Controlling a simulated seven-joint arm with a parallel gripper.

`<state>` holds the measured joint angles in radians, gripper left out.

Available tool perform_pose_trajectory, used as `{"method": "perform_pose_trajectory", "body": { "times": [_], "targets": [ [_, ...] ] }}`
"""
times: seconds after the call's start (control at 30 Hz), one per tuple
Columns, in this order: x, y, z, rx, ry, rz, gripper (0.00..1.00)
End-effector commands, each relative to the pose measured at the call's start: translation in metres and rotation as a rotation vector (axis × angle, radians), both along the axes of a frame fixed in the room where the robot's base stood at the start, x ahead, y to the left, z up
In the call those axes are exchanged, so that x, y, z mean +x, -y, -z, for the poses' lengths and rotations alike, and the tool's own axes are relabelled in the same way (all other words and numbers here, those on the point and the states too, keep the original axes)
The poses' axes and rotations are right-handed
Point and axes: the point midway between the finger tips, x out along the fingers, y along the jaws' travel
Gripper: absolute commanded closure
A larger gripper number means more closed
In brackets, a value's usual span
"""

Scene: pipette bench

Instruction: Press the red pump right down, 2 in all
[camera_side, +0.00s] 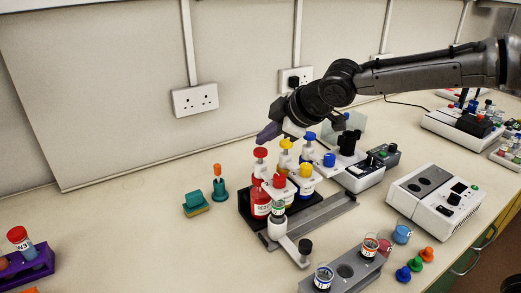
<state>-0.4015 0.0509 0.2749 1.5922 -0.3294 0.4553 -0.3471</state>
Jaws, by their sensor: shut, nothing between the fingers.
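The red pump (260,153) is a red knob on top of a red bottle (261,205), at the left end of a row of pump bottles. The pump stands raised above the bottle. My gripper (267,134), with purple fingers, is shut and empty. In this view it is just above the red pump, with a small gap showing between them. A yellow pump (286,143) and a blue pump (310,136) stand to the right in the same row.
A dark rack (246,210) holds the bottles, with a grey rail in front. A grey cup holder (346,270) stands at the front. A white device (438,200) is to the right, and a teal block (196,204) to the left. The bench at left is mostly clear.

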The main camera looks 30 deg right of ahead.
Motion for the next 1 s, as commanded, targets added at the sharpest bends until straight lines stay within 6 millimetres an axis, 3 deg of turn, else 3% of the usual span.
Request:
{"method": "perform_pose_trajectory", "body": {
  "times": [1.0],
  "targets": [
    [0.0,0.0001,0.0115,-0.001,-0.001,0.001,1.0]
  ]
}}
